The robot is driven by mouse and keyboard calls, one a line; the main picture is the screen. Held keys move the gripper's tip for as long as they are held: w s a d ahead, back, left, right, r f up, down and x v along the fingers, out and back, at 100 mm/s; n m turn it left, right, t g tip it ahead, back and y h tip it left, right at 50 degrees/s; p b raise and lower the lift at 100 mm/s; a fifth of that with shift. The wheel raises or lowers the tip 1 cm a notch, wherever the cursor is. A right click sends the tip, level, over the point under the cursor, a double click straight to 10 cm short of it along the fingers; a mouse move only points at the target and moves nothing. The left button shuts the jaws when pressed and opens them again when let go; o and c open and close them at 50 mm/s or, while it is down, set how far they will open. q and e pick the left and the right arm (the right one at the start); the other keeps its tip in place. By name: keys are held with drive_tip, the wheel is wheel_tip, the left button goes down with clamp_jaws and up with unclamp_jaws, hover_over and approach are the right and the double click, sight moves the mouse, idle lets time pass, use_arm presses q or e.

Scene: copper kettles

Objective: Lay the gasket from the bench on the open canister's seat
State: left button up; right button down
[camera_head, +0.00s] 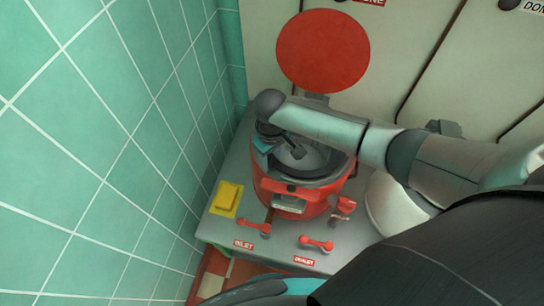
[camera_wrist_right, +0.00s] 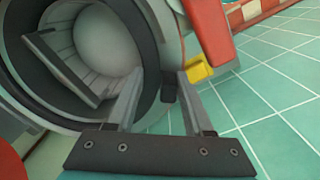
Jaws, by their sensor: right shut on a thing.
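The open canister (camera_head: 264,187) is red and stands on the grey bench, its mouth facing up. The gasket (camera_wrist_right: 149,62) looks like a dark ring at the canister's mouth in the right wrist view; it also shows as a dark band at the mouth in the head view (camera_head: 318,183). My right gripper (camera_wrist_right: 162,82) is over the left side of the mouth, shut on a dark tab that seems part of the gasket. I cannot tell whether the ring touches the seat, which is mostly hidden by it and my arm. My left gripper is not in view.
A red round lid (camera_head: 322,50) stands up behind the canister. A yellow piece (camera_head: 227,198) lies at left, near the tiled wall (camera_head: 120,130). Red valve handles (camera_head: 316,243) are in front. A pale rounded vessel (camera_head: 392,208) stands at right, partly under my right arm.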

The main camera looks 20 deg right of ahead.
drive_tip(key=shift+c, duration=1)
unclamp_jaws()
wheel_tip(320, 180, up, 15)
drive_tip(key=p, duration=0.2)
drive_tip(key=shift+r+p, duration=0.15)
drive_tip(key=shift+p, duration=0.15)
drive_tip(key=shift+s+a, duration=0.1)
